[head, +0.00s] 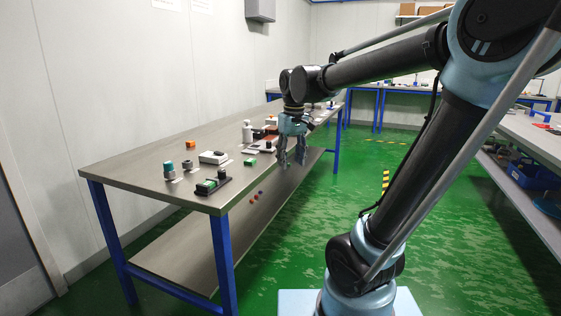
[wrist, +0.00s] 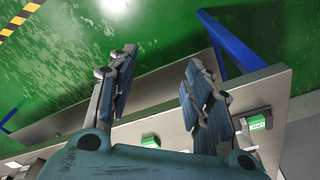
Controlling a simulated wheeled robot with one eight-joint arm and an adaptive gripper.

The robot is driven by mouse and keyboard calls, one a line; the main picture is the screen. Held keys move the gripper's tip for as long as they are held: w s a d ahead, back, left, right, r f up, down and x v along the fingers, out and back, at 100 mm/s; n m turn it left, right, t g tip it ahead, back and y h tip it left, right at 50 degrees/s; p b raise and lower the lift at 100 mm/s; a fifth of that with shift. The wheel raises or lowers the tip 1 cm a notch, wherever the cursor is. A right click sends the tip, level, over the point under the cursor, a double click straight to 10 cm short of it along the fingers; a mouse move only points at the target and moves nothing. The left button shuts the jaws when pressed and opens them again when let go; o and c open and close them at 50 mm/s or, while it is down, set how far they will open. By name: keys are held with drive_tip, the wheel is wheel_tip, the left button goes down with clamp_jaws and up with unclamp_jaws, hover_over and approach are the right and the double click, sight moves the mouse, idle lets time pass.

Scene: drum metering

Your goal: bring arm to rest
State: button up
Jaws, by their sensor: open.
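My gripper (head: 292,157) is open and empty, with its fingers pointing down beside the right edge of the long grey table (head: 130,178). My arm reaches from the lower right up over the right side of the head view and back down to the gripper at the middle.
The table holds a black tray with a green part (head: 207,186), a green block (head: 250,162), a white box (head: 213,157), an orange block (head: 190,144) and a grey bottle (head: 247,131). Another bench (head: 528,130) stands at right. Green floor (head: 450,250) lies open between.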

drive_tip(key=s+d+f+m+t, duration=0.1)
drive_tip(key=s+d+f+m, duration=0.4)
drive_tip(key=s+d+f, duration=1)
wheel_tip(320, 180, down, 2)
drive_tip(key=shift+s+d+f, duration=0.15)
drive_tip(key=shift+s+d, duration=0.15)
drive_tip(key=shift+s, duration=0.4)
drive_tip(key=shift+w+f, duration=0.2)
drive_tip(key=shift+w, duration=0.25)
